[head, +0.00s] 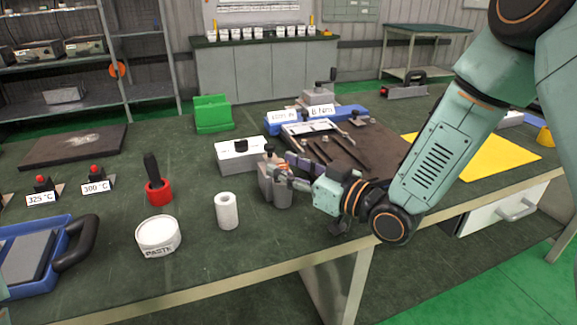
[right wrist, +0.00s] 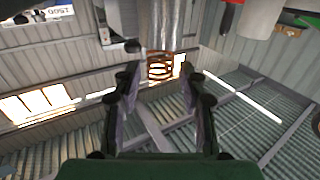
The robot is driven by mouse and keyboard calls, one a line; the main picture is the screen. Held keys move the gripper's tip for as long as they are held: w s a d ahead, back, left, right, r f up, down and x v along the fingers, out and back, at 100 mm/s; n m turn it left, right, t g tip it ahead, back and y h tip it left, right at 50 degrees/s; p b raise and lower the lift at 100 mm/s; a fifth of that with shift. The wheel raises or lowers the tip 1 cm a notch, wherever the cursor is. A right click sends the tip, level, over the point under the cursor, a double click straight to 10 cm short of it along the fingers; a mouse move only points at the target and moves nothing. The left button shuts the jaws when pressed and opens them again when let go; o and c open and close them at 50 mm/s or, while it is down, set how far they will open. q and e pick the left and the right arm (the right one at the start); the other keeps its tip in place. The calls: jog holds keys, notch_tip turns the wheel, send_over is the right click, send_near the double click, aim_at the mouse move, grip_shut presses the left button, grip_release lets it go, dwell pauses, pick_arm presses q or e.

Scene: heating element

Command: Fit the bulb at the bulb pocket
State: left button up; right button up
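In the head view my right gripper (head: 284,174) points left beside a grey metal cylindrical holder (head: 275,190) on the bench. A small copper-orange coiled piece (head: 282,169) shows between its fingertips. In the right wrist view my right gripper's fingers (right wrist: 162,66) stand apart on either side of this coil (right wrist: 160,68), which shows at the end of a shiny metal cylinder (right wrist: 160,25). I see gaps between coil and fingers. I cannot tell for sure which piece is the bulb or its pocket.
A white roll (head: 227,211), a paste tub (head: 158,236) and a red cup with a black handle (head: 158,190) stand left of the holder. A grey-white box (head: 240,156) stands behind it. A brown board (head: 375,150) with tools lies to the right. The front bench edge is clear.

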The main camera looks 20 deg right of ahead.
jog(key=shift+o, duration=0.6)
jog(key=shift+r, duration=0.1)
notch_tip(320, 180, up, 10)
jog(key=shift+s, duration=0.1)
dwell(0.7)
